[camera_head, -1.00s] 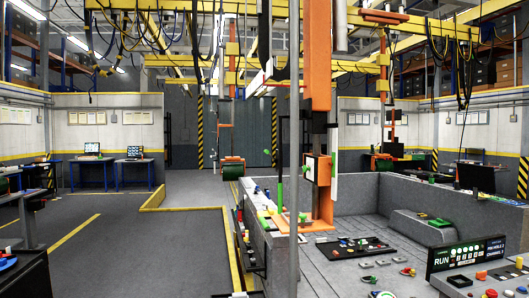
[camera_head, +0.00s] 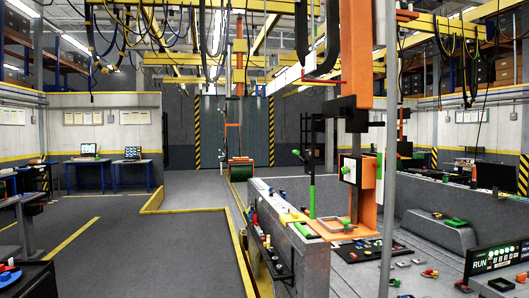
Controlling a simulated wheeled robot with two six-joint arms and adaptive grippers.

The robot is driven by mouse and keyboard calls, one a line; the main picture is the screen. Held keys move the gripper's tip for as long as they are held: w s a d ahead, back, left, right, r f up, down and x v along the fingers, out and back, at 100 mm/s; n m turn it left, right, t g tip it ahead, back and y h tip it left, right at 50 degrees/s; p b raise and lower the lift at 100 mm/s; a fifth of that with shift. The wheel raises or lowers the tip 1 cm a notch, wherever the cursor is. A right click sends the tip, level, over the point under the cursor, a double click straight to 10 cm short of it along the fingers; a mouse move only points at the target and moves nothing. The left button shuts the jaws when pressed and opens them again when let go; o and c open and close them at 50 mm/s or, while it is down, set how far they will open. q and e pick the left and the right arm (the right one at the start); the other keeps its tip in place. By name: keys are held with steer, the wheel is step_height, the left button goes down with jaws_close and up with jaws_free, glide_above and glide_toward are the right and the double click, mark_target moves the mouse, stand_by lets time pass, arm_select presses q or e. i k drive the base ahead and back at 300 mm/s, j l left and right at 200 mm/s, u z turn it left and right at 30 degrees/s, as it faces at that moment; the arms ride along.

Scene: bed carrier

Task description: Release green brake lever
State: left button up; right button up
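A tall green upright lever (camera_head: 312,190) stands on the corner of the grey low wall, left of the orange column; I cannot tell for sure that it is the brake lever. A small green knob (camera_head: 296,152) shows just above and left of it. Another green handle (camera_head: 346,170) sits on the white-faced box on the orange column. Neither of my grippers is in view.
An orange column (camera_head: 357,60) with a black clamp rises behind a thin grey pole (camera_head: 388,150). The grey low wall (camera_head: 312,262) carries a black side panel of coloured knobs. A RUN display (camera_head: 497,258) is at right. Open floor (camera_head: 150,255) lies left, with yellow edging.

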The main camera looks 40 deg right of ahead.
mark_target(296, 152)
steer(key=i+z, duration=0.15)
steer(key=i, duration=0.3)
steer(key=i+j+z, duration=0.2)
steer(key=i, duration=0.25)
steer(key=i+j+z, duration=0.15)
steer(key=i, duration=0.3)
steer(key=i+j+z, duration=0.15)
steer(key=i, duration=0.25)
steer(key=i+j+z, duration=0.1)
steer(key=i+z, duration=0.15)
steer(key=i, duration=0.2)
steer(key=i+j+z, duration=0.3)
steer(key=i, duration=0.2)
steer(key=i+j+z, duration=0.25)
steer(key=i, duration=0.15)
steer(key=i+l, duration=0.05)
steer(key=l, duration=0.05)
